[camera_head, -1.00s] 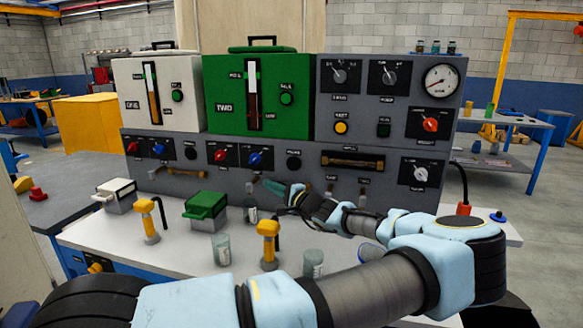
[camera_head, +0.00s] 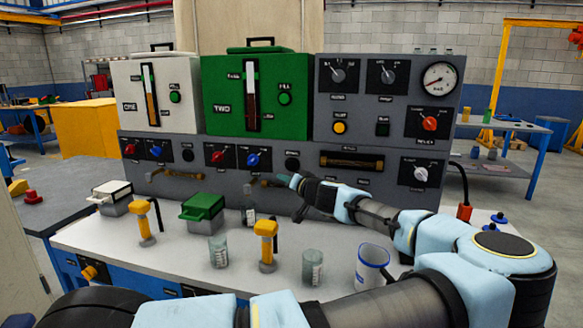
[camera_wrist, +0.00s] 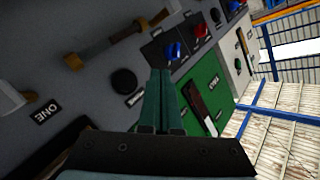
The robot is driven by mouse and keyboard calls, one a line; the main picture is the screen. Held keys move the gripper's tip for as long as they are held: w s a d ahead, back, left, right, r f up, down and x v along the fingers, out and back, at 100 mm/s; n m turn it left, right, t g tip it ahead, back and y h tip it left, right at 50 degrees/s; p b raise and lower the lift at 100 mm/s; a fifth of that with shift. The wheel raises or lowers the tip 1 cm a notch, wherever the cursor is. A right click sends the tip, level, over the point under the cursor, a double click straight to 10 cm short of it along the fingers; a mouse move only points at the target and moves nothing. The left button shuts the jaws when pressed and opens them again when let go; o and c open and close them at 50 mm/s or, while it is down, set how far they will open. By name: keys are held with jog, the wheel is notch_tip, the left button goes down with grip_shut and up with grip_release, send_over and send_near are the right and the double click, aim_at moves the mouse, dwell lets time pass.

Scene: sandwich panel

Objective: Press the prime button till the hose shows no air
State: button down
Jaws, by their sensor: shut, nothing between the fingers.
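The grey panel has two round black buttons in its lower row, one below the white tank (camera_head: 187,155) and one below the green tank (camera_head: 292,162). The labels beside them are too small to read. The right-hand button also shows in the wrist view (camera_wrist: 124,82). My gripper (camera_head: 286,180) is shut and empty in front of the panel, just below that button. In the wrist view its green fingertips (camera_wrist: 160,76) are together beside the button; contact cannot be told. A brown and yellow hose (camera_wrist: 118,42) runs along the panel; whether it holds air cannot be told.
Red and blue knobs (camera_head: 252,159) sit left of the button. A dark horizontal window (camera_head: 352,160) is right of it. My arm spans the right side.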

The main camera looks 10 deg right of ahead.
aim_at(287, 165)
jog(key=w+d, duration=0.4)
jog(key=w, duration=0.3)
jog(key=shift+w+p, duration=0.35)
jog(key=shift+w+d+f+b, duration=0.1)
jog(key=shift+w+d+b, duration=0.1)
jog(key=shift+b, duration=0.2)
dwell(1.6)
jog(key=shift+w+d+b, duration=0.25)
jog(key=shift+w+b, duration=0.25)
dwell(0.9)
jog(key=shift+s, duration=0.15)
jog(key=shift+s+a+b, duration=0.35)
jog(key=shift+s+b, duration=0.15)
jog(key=shift+s, duration=0.1)
